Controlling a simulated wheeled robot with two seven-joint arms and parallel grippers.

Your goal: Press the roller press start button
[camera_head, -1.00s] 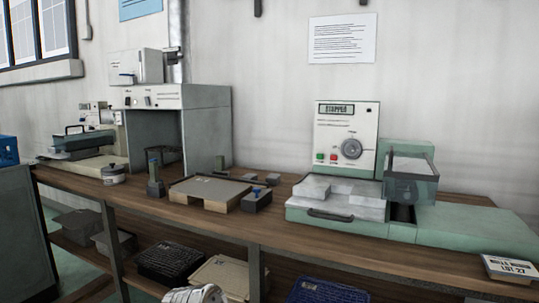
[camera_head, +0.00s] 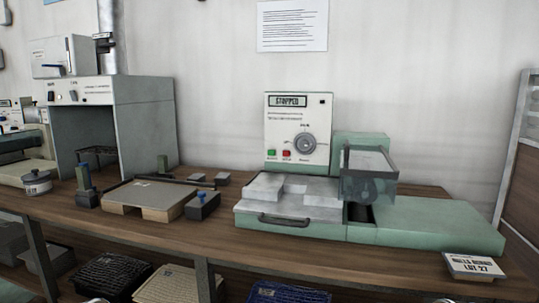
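The roller press (camera_head: 300,215) stands on the wooden bench right of centre, pale green with a white upright control panel (camera_head: 285,160). Its display (camera_head: 291,100) reads "STOPPED". A green button (camera_head: 271,153) and a red button (camera_head: 286,154) sit side by side low on the panel, left of a round dial (camera_head: 305,144). The button labels are too small to read surely. A clear guard (camera_head: 369,175) covers the roller at the right of the panel. Neither gripper shows clearly in the head view.
A tray panel (camera_head: 145,196) lies on the bench left of the press, with small blocks around it. A grey hooded cabinet (camera_head: 145,125) and a lidded pot (camera_head: 36,183) are farther left. A lot sign (camera_head: 474,266) stands at the bench's front right. Bins fill the shelf below.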

